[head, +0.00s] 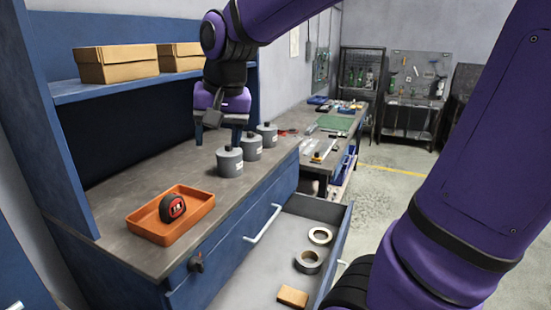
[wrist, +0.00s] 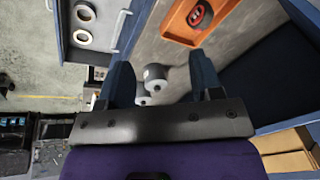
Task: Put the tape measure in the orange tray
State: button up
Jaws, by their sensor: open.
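The tape measure (head: 172,207), black with a red face, sits upright inside the orange tray (head: 143,225) on the workbench. In the wrist view the tape measure (wrist: 197,15) also shows inside the tray (wrist: 178,24) near the top edge.
Three grey bottles (head: 230,163) stand in a row on the workbench (head: 185,177). An open drawer (head: 275,258) below holds tape rolls (head: 308,262) and a small box (head: 292,297). Cardboard boxes (head: 116,65) rest on the blue shelf (head: 125,86). Bench space around the tray is clear.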

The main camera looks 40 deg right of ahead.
jog(key=s+d+n+t, duration=0.1)
jog(key=s+n, duration=0.4)
jog(key=s, duration=0.9)
jog(key=shift+s+d+f+n+t+h, duration=0.3)
jog(key=shift+d+f+n+t, duration=0.1)
jog(key=shift+t, duration=0.2)
